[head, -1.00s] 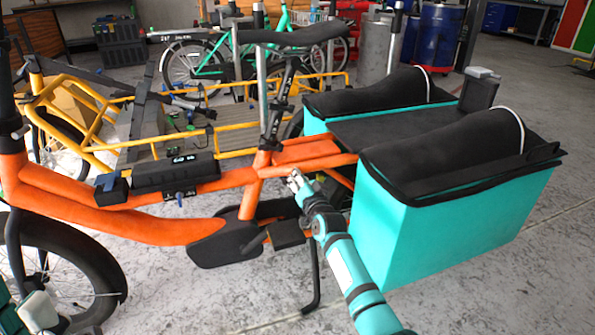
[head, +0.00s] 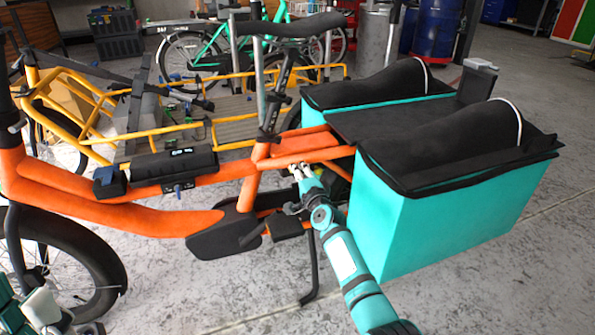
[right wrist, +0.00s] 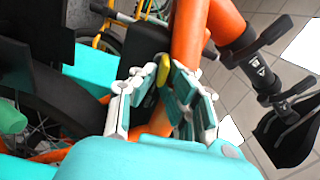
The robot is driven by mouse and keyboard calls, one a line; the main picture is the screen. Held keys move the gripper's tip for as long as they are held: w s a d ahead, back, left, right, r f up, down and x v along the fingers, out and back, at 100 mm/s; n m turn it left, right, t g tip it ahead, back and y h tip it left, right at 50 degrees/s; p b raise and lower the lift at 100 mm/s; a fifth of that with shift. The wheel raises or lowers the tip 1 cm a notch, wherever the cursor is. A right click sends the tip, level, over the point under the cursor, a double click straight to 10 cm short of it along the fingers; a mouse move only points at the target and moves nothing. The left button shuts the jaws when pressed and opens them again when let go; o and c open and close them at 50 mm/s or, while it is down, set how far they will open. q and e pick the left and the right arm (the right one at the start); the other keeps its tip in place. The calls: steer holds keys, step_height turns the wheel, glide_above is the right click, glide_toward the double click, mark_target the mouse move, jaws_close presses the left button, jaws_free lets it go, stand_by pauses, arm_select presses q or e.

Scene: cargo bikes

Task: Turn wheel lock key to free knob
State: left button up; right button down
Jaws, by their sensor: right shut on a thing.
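An orange cargo bike (head: 110,213) stands across the head view, with a rear wheel behind its frame tubes. My right gripper (head: 299,170) is at the rear of the frame, below the seat and beside the left end of the teal bags. In the right wrist view my right gripper (right wrist: 162,86) is shut on a small yellow piece, the wheel lock key (right wrist: 163,69), next to an orange tube. The lock body and any knob are not clear to see. My left gripper (head: 40,312) is only partly in view at the lower left; its fingers cannot be made out.
Teal bags (head: 430,225) with black covers sit close to the right of my right arm. A black pedal crank (head: 252,234) and kickstand (head: 313,265) are below the gripper. A yellow bike (head: 75,120) stands behind. The floor in front is clear.

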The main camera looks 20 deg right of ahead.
steer(key=shift+f+m, duration=0.15)
steer(key=shift+m, duration=0.45)
steer(key=c, duration=1.4)
jaws_free()
steer(key=shift+c, duration=0.2)
steer(key=s, duration=1.2)
steer(key=shift+d, duration=0.2)
